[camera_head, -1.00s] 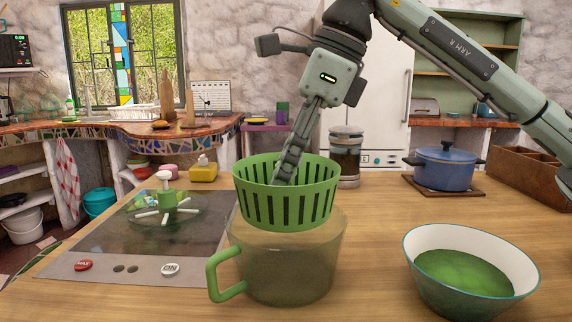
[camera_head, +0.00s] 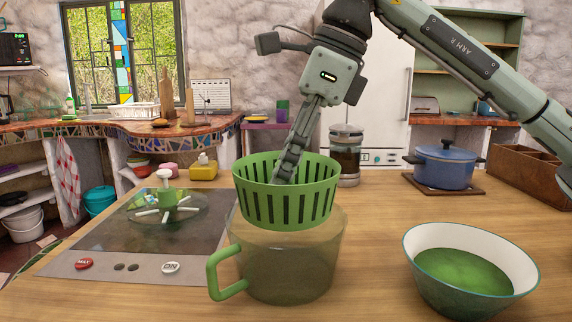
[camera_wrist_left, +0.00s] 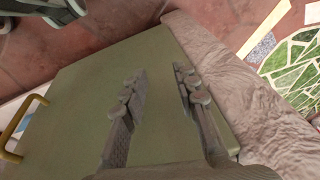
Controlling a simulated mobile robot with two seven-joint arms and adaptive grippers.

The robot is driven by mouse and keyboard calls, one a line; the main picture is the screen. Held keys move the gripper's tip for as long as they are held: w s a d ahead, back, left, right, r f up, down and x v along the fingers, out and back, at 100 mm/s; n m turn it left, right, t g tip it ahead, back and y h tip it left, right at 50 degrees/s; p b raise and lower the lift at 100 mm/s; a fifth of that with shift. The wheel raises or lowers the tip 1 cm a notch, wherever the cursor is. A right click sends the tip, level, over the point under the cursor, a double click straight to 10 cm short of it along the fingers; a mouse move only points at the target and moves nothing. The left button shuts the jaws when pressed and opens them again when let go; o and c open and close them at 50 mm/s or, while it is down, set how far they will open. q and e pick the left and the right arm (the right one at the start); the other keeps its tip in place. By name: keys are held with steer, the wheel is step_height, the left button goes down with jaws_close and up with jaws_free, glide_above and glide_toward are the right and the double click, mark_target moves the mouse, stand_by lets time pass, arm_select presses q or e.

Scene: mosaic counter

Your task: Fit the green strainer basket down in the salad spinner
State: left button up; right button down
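The green strainer basket (camera_head: 286,205) is upright over the mouth of the salad spinner (camera_head: 290,268), a see-through bowl with a green side handle. Most of the basket stands above the bowl; its lower edge is at the bowl's mouth. How far it reaches inside is unclear. My right gripper (camera_head: 287,172) reaches down into the basket from above and appears shut on it, but its fingertips are hidden by the front wall. My left gripper (camera_wrist_left: 160,95) shows only in the left wrist view, its fingers apart with nothing between them.
A blue pot (camera_head: 445,166) and a glass jar (camera_head: 345,155) stand behind. Bare wood lies right of the spinner.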

mark_target(286, 210)
arm_select(q)
steer(key=shift+s+f, duration=0.15)
steer(key=shift+f, duration=0.2)
stand_by(0.8)
